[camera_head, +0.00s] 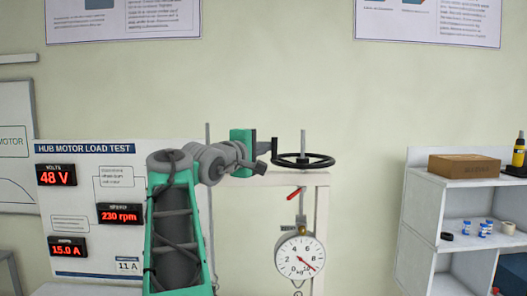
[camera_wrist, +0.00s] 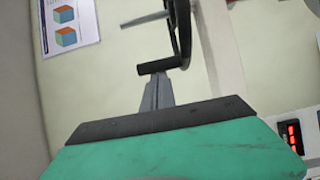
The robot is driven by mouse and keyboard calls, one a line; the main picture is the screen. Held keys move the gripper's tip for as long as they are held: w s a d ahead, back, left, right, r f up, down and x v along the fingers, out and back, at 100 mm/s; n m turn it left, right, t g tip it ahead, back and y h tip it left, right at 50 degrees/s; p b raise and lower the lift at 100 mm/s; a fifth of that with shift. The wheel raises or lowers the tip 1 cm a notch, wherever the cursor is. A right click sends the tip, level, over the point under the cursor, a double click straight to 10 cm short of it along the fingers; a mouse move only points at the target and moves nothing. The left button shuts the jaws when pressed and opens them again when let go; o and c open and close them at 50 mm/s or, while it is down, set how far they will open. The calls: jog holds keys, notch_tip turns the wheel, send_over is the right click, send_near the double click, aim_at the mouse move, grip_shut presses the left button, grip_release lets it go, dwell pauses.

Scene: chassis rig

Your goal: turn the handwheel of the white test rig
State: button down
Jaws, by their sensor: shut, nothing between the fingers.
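The handwheel (camera_head: 303,160) is a dark spoked wheel lying level on a thin upright spindle, on top of the white test rig (camera_head: 321,240). Its dark upright handle (camera_head: 274,145) stands at the rim's left side. In the wrist view the handwheel (camera_wrist: 183,35) is seen edge-on at the top, with the handle (camera_wrist: 160,66) sticking out from it. My gripper (camera_head: 262,163) is just left of the handle in the head view. In the wrist view my gripper (camera_wrist: 157,84) has its grey fingers together and empty, tips very close to the handle; I cannot tell whether they touch.
A round dial scale (camera_head: 300,257) and a red lever (camera_head: 296,193) hang below the wheel. A display board (camera_head: 95,160) stands at left behind my arm. A white shelf (camera_head: 440,205) with a cardboard box (camera_head: 464,166) stands at right.

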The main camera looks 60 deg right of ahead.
jog(key=shift+s+a+f+t, duration=0.1)
jog(key=shift+t, duration=0.2)
jog(key=shift+s+a+n+t+b, duration=0.15)
jog(key=shift+n+t+b, duration=0.45)
jog(key=shift+t+b, duration=0.1)
jog(key=shift+t, duration=0.3)
